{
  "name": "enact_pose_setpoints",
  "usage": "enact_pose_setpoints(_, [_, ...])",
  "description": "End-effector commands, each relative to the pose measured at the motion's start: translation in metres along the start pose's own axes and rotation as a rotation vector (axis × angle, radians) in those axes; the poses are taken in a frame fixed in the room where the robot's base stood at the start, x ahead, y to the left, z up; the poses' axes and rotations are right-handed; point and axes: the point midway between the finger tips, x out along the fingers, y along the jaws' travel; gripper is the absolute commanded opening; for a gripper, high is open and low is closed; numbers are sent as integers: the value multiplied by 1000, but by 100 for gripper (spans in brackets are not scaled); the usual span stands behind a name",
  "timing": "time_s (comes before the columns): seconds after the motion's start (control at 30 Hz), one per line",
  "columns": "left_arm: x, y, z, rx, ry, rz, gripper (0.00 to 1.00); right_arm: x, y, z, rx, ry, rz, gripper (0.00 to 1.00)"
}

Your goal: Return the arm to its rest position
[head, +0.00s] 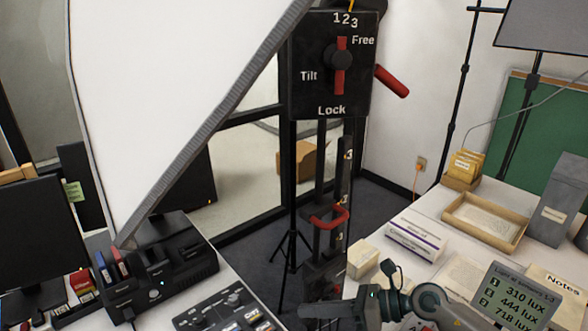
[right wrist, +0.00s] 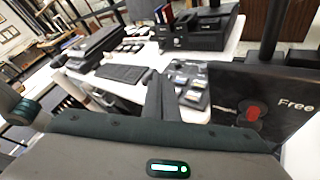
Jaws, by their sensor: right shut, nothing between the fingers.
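My right arm (head: 425,303) comes in at the bottom of the head view, with its gripper (head: 308,311) pointing left in front of the black stand. In the right wrist view the gripper's fingers (right wrist: 160,98) are together and empty. They appear apart from the table items behind them. My left arm and gripper are not in view.
A black control panel (head: 307,88) with a red lever stands ahead, beside a large tilted white panel (head: 170,90). The left table holds a black dock (head: 170,272) and a control box (head: 215,310). The right table holds white boxes (head: 416,240) and a wooden tray (head: 453,218).

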Motion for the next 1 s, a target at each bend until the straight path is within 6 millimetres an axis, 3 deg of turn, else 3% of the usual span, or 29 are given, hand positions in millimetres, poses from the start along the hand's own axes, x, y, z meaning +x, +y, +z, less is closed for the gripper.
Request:
enact_pose_setpoints(0.1, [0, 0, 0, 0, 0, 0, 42, 7, 30, 41, 186, -274, 60, 0])
enact_pose_setpoints(0.2, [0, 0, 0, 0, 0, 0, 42, -4, 39, 72, 361, -493, 90, 0])
enact_pose_setpoints(0.33, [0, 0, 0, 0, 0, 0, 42, -31, 33, 97, 617, -761, 105, 0])
enact_pose_setpoints(0.47, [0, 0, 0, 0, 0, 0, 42, -67, 12, 99, 893, -1010, 92, 0])
enact_pose_setpoints(0.57, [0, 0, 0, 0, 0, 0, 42, -95, -10, 82, 1119, -1185, 61, 0])
enact_pose_setpoints(0.67, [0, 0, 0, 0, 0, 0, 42, -120, -31, 49, 1352, -1345, 11, 0])
enact_pose_setpoints(0.83, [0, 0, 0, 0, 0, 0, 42, -151, -53, -38, 1761, -1575, -122, 0])
enact_pose_setpoints(1.0, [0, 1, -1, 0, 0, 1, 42, -164, -42, -143, 2162, -1738, -321, 0])
